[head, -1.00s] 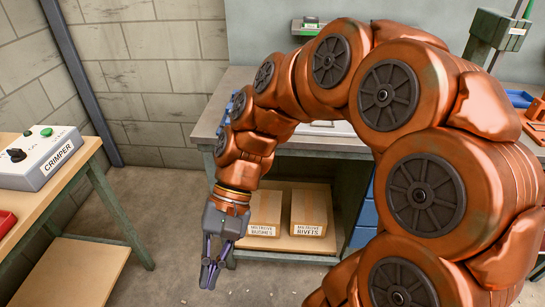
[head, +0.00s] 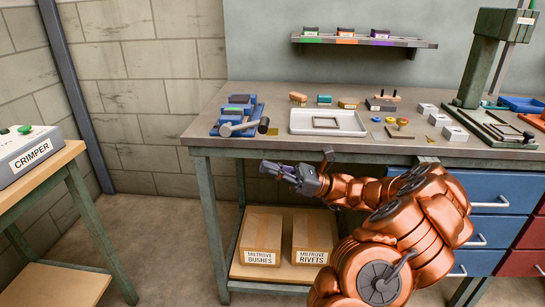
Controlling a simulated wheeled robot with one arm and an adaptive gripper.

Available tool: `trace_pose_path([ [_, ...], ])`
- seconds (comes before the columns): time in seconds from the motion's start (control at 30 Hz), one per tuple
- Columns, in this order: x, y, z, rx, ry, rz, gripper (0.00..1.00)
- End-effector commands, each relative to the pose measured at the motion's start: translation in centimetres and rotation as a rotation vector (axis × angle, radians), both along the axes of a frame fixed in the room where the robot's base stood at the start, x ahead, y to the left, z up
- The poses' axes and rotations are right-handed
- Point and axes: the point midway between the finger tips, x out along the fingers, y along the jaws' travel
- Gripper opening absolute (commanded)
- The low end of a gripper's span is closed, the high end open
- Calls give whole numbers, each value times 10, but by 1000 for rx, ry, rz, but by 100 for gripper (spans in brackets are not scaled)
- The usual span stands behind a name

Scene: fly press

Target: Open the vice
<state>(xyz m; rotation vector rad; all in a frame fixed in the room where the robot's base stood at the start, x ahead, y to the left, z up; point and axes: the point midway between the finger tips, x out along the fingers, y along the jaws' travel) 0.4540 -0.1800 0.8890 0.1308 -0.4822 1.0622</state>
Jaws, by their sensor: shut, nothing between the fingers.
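The blue vice (head: 235,113) stands on the left end of the workbench top, with a grey handle bar (head: 240,128) at its front that ends in a dark knob. How far its jaws are apart is too small to tell. My gripper (head: 266,169) is shut and empty. It points left, in front of the bench and below the level of its top, to the lower right of the vice and apart from it.
The workbench (head: 290,142) has a white tray (head: 328,122), several small parts and a green press (head: 484,62) on it. A shelf (head: 364,41) hangs above. Boxes (head: 261,236) sit underneath. A table with a crimper (head: 28,150) stands left; floor between is clear.

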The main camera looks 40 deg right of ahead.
Motion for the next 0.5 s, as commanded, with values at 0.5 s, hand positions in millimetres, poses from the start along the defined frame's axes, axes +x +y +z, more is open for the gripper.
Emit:
trace_pose_path([
  [0.5, -12, -98, -43, 196, 14, -188, 0],
])
